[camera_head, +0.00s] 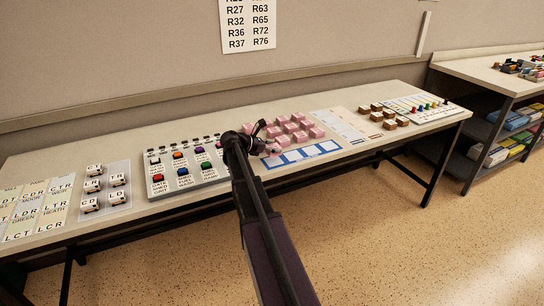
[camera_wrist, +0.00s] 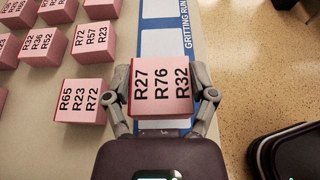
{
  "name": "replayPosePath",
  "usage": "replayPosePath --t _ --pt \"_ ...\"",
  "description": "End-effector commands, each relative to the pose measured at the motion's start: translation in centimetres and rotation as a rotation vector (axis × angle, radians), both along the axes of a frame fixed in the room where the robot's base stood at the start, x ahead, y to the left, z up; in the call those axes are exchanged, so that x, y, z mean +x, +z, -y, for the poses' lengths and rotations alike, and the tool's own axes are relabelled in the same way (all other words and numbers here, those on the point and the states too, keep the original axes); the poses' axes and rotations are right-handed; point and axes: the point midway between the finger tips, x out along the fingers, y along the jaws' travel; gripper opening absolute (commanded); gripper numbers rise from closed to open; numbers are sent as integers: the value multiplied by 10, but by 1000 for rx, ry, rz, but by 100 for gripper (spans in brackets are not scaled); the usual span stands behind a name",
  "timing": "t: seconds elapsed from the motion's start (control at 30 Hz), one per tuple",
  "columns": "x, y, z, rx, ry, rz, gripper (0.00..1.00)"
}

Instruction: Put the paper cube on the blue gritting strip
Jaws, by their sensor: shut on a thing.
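A pink paper cube (camera_wrist: 161,86) marked R27, R76 and R32 is between the fingers of my gripper (camera_wrist: 164,98), which is shut on it, in the wrist view. The blue gritting strip (camera_wrist: 192,10), with white boxes and the words GRITTING RUN, runs under and beyond the held cube. In the head view the blue strip (camera_head: 302,155) lies along the table's front edge. My gripper (camera_head: 268,148) is at the strip's left end there. The cube's height above the strip cannot be told.
Several other pink cubes (camera_head: 294,128) stand in rows behind the strip; one marked R65 (camera_wrist: 83,101) is just left of my gripper. A button panel (camera_head: 184,168) lies to the left. Brown blocks (camera_head: 389,113) and a peg board (camera_head: 425,107) are to the right.

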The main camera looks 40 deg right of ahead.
Motion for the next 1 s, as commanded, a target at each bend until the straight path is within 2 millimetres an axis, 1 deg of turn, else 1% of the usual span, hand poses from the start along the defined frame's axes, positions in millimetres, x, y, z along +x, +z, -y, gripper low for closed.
replayPosePath --t 0.23,0.6,0.73,1.0 --pt "0 -6 -1 0 0 0 25" --pt "0 -33 -1 0 1 0 25" --pt "0 -36 -1 0 1 0 25" --pt "0 -35 -1 0 1 -1 25"
